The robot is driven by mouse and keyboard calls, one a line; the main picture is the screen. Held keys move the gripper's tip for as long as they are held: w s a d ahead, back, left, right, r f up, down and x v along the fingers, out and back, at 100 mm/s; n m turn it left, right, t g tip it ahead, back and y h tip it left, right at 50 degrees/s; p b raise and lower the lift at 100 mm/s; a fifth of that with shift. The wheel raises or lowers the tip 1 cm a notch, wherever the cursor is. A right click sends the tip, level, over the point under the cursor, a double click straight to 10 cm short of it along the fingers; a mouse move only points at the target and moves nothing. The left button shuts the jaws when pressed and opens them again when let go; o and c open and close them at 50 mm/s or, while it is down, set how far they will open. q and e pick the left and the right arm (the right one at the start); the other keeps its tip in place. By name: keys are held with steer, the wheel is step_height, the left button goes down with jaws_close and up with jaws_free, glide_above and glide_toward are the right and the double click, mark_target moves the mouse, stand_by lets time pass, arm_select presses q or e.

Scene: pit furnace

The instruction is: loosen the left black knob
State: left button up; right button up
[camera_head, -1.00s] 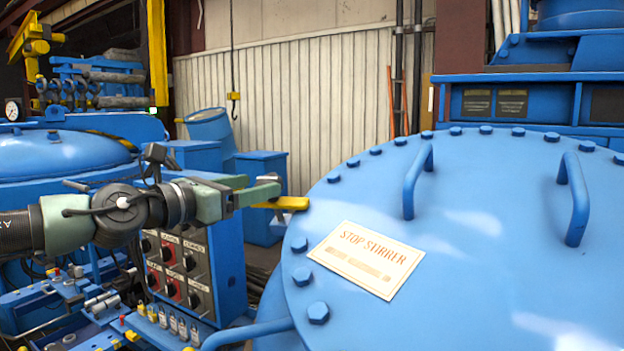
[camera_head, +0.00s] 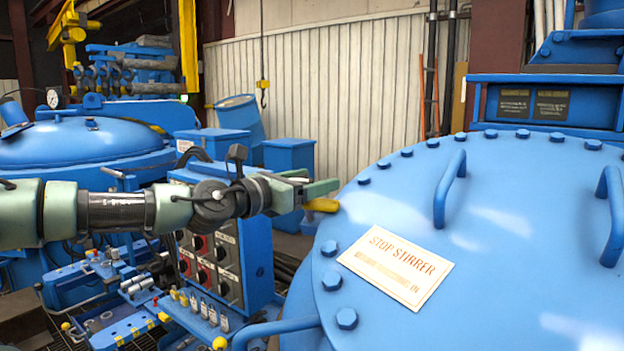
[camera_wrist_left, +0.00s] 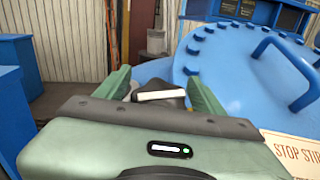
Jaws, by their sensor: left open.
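The blue control box (camera_head: 258,262) has several dark round knobs (camera_head: 184,266) on its face, some on red plates; I cannot tell which is the left black knob. My left gripper (camera_head: 325,190) is open above and right of this box, beside the rim of the large blue lid (camera_head: 480,260). A yellow bar (camera_head: 322,206) shows just under its fingertips; I cannot tell if they touch. In the left wrist view, a dark piece with a pale bar (camera_wrist_left: 160,95) shows between the spread green fingers. My right gripper is not in view.
The lid carries bolts, two handles (camera_head: 449,190) and a "STOP STIRRER" sign (camera_head: 395,268). A blue pipe (camera_head: 272,330) runs below the control box. Blue bins (camera_head: 290,155) stand behind near the wall. A second blue vessel (camera_head: 80,145) is at the left.

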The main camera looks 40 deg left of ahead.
arm_select(q)
steer(key=c, duration=1.4)
steer(key=shift+y, duration=0.3)
steer(key=n+y, duration=0.3)
steer(key=shift+a+f+n+y, duration=0.1)
steer(key=shift+a+n+y, duration=0.2)
steer(key=n+g+y, duration=0.1)
steer(key=n+y, duration=0.2)
steer(key=a+n+g+y, duration=0.1)
steer(key=n+g+y, duration=0.1)
steer(key=shift+s+a+n+y, duration=0.1)
steer(key=shift+s+n+y, duration=0.1)
steer(key=shift+n+y, duration=0.2)
steer(key=shift+s+a+f+n+g+y+p, duration=0.1)
steer(key=shift+s+a+n+g+y+p, duration=0.1)
steer(key=shift+n+g+y, duration=0.65)
steer(key=shift+s+a+n+g+y+p, duration=0.15)
steer(key=shift+n+g+y, duration=0.4)
steer(key=shift+n+g, duration=0.55)
steer(key=shift+s+a+f+n+g+y+p, duration=0.1)
steer(key=shift+s+a+n+g+y, duration=0.1)
steer(key=shift+n+g+y, duration=0.75)
steer(key=shift+n+h, duration=0.25)
steer(key=shift+n, duration=0.05)
